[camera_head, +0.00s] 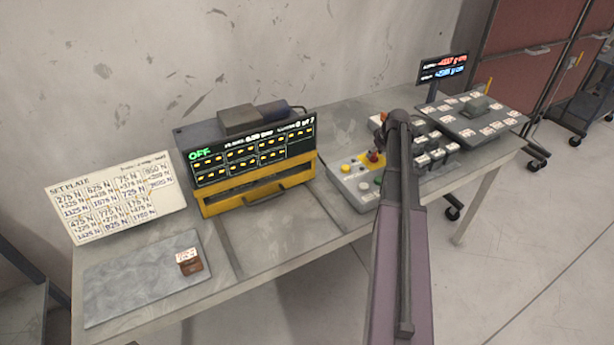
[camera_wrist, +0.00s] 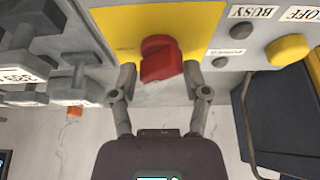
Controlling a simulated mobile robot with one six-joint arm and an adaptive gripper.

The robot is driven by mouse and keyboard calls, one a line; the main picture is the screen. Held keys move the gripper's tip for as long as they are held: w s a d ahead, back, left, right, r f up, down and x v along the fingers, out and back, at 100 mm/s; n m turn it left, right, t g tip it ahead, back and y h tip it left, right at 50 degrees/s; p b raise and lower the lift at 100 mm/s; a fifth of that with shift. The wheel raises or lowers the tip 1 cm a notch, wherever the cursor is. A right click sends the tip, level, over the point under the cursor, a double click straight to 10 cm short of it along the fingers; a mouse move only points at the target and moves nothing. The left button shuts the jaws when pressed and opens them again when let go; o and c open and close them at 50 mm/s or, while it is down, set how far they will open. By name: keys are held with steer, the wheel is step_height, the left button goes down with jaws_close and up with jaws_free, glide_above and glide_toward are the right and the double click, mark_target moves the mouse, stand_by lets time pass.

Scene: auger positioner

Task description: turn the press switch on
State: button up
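The press switch is a red knob (camera_wrist: 160,60) on a yellow plate (camera_wrist: 112,22) of a grey control panel (camera_head: 352,186). In the head view the red knob (camera_head: 375,157) stands just left of my arm. In the wrist view my gripper (camera_wrist: 160,76) is open, with one finger on each side of the knob. A small gap shows at the left finger; the right finger is very near the knob, and I cannot tell if it touches. The display (camera_head: 252,147) shows green "OFF". My arm hides my gripper in the head view.
A yellow button (camera_wrist: 287,49) sits right of the knob, near "BUSY" and "OFF" labels. Grey labelled blocks (camera_wrist: 72,85) stand close on the left. A set plate sign (camera_head: 120,207), a small brown block (camera_head: 190,264) and a scale-like plate (camera_head: 470,122) are on the table.

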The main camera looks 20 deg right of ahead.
steer(key=shift+a+p+v, duration=0.25)
steer(key=shift+p+v, duration=6.05)
steer(key=shift+v, duration=0.7)
steer(key=s+a+f+g+b, duration=0.1)
steer(key=a+f+b, duration=0.1)
steer(key=a, duration=1.3)
steer(key=s+a+f+g+b, duration=0.2)
steer(key=a+f, duration=0.1)
steer(key=a, duration=1.2)
steer(key=shift+s+a+f+m, duration=0.15)
steer(key=shift+a+f+m, duration=0.15)
steer(key=shift+a, duration=0.05)
steer(key=s+a+g, duration=0.1)
steer(key=s+a, duration=0.7)
steer(key=a, duration=0.4)
steer(key=shift+a+g, duration=0.2)
steer(key=shift+g, duration=0.1)
steer(key=shift+w, duration=0.1)
